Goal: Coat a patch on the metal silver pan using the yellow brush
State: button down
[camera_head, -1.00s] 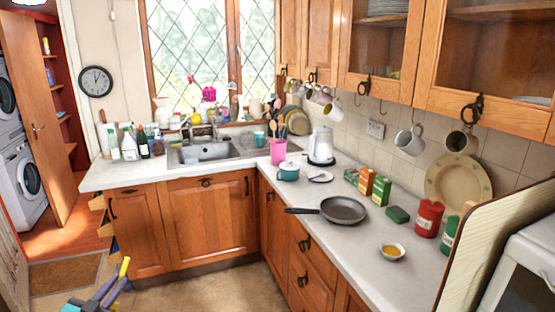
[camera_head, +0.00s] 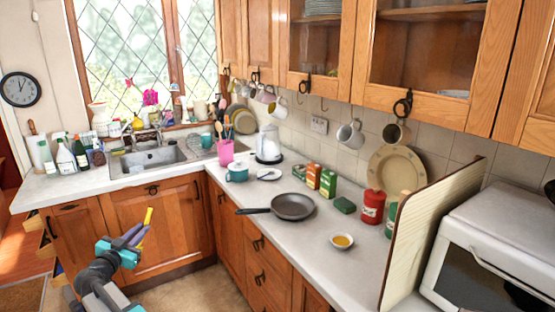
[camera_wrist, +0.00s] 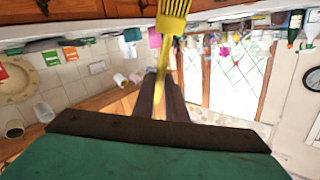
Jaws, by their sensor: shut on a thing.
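The dark grey pan (camera_head: 293,205) lies on the worktop with its handle pointing left. No patch can be made out on it. A small white bowl (camera_head: 342,247) of yellow liquid (camera_head: 342,240) stands in front of the pan, to its right. My gripper (camera_head: 138,234) is shut on the yellow brush (camera_head: 148,216), left of the pan and in front of the lower cupboards. In the wrist view the brush (camera_wrist: 173,22) sticks out beyond the fingers of my gripper (camera_wrist: 160,78), its wide bristle end at the top edge.
A pink utensil pot (camera_head: 226,151) and teal pot (camera_head: 237,172) are farther back. A wooden panel (camera_head: 425,230) edges the worktop at right.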

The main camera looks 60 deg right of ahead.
jog(key=s+d+r+m+g+p, duration=0.15)
jog(key=s+d, duration=0.25)
jog(key=d, duration=0.7)
jog(key=s+d+r+g+h, duration=0.1)
jog(key=s+d+r+g, duration=0.3)
jog(key=d, duration=0.6)
jog(key=s+d+r+m+t, duration=0.1)
jog(key=s+d, duration=0.4)
jog(key=d, duration=0.6)
jog(key=s+d+r+m+g+p, duration=0.1)
jog(key=s+d+r+g, duration=0.1)
jog(key=s+d, duration=0.9)
jog(key=s+d+r+m+g, duration=0.1)
jog(key=s+d+r+g, duration=0.2)
jog(key=s+d, duration=0.9)
jog(key=shift+s+r+p, duration=0.35)
jog(key=shift+s+r, duration=0.25)
jog(key=shift+s, duration=0.65)
jog(key=shift+a+f, duration=0.1)
jog(key=shift+f, duration=0.05)
jog(key=shift+f+p, duration=0.85)
jog(key=shift+f, duration=1.5)
jog(key=shift+w, duration=0.1)
